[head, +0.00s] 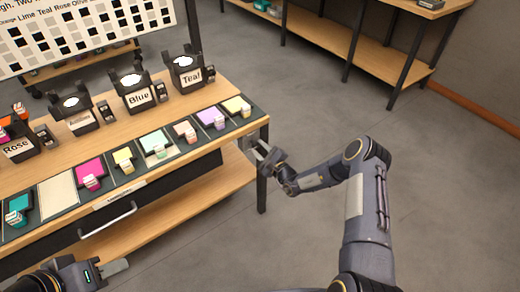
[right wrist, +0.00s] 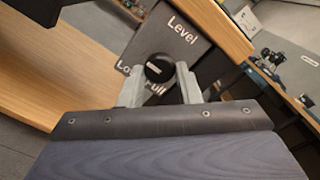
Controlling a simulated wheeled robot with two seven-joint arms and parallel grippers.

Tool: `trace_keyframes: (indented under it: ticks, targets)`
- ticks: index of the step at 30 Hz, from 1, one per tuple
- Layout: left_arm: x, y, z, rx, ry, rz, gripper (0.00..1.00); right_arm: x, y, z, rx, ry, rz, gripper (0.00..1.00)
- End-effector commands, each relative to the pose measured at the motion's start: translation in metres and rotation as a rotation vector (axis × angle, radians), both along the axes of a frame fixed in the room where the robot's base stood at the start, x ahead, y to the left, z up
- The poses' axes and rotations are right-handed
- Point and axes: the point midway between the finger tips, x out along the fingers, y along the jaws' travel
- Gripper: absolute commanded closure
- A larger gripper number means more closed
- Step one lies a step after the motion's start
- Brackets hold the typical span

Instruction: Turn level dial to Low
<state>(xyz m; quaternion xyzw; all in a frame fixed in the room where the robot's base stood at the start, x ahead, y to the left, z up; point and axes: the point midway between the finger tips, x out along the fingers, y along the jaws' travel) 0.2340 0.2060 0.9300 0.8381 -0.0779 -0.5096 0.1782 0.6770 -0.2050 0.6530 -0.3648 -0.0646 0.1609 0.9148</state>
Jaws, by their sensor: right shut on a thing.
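The level dial (right wrist: 159,68) is a round black knob on a dark plate (right wrist: 190,42) marked "Level", seen in the right wrist view. My right gripper (right wrist: 160,88) is shut on the knob, a finger on each side. In the head view my right gripper (head: 261,153) is at the table's right end; the dial is hidden there. My left gripper (head: 115,268) is low at the left, away from the dial.
The wooden table (head: 155,118) holds a row of coloured fader pads and several black lamps, including a Blue lamp (head: 138,97) and a Teal lamp (head: 187,75). A drawer handle (head: 108,220) sticks out in front. Grey floor is clear to the right.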

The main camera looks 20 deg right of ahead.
Motion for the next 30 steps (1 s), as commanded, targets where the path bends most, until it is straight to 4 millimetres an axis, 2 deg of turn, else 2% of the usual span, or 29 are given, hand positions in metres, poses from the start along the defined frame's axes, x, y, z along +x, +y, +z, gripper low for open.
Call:
trace_keyframes:
  ticks: [18,30]
  targets:
    - [0.0000,0.0000,-0.0022,0.000,0.000,0.000,0.64,-0.0005,-0.0014,-0.0007,-0.533,-0.188,0.001,0.92]
    - [0.0000,0.0000,-0.0048,0.000,0.000,0.000,0.64,-0.0006,-0.0014,0.0003,-0.735,-0.262,0.001,0.92]
